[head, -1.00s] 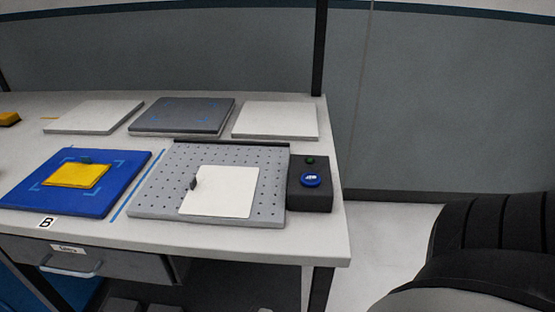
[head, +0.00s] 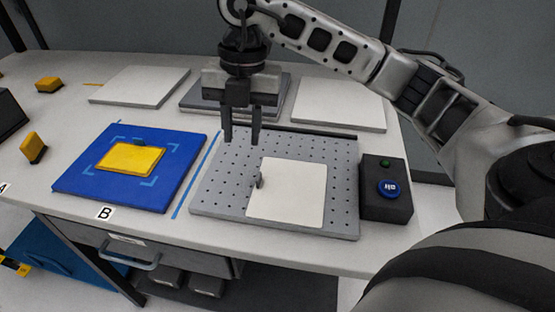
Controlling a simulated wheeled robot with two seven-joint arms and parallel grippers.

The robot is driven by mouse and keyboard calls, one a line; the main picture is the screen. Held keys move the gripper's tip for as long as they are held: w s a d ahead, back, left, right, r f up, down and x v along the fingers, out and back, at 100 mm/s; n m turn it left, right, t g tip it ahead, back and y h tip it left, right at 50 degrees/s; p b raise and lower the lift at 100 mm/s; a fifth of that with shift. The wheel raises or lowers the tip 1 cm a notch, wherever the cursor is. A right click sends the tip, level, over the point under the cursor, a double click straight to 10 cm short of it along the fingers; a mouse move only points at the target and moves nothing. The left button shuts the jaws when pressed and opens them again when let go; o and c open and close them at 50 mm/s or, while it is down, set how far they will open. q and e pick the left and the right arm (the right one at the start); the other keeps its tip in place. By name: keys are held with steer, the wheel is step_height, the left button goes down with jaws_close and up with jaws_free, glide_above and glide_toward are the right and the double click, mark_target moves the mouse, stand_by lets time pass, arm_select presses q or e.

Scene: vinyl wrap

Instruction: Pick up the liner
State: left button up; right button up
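A white square sheet (head: 292,195), which looks like the liner, lies on the grey perforated board (head: 219,198). A small dark tab (head: 260,181) stands up at its left edge. My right gripper (head: 241,140) points down over the back left part of the board, up and to the left of the tab. Its two fingers are apart with nothing between them. A yellow square (head: 131,157) with a small dark tab lies on the blue panel (head: 92,183) to the left. My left gripper is not in view.
A dark box (head: 373,205) with blue and green buttons stands right of the board. White panels (head: 140,86) (head: 340,104) and a grey panel (head: 190,100) lie behind. Yellow blocks (head: 48,84) (head: 33,148) are at the left. A drawer handle (head: 130,258) juts out below the table's front edge.

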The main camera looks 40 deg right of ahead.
steer(key=w+d+r+m+h, duration=0.1)
steer(key=d+h, duration=0.1)
steer(key=d, duration=0.1)
steer(key=b, duration=0.1)
glide_above(259, 176)
step_height(259, 176, down, 9)
steer(key=shift+s, duration=0.1)
steer(key=shift+f+p, duration=0.45)
steer(key=shift+f, duration=2.55)
jaws_close()
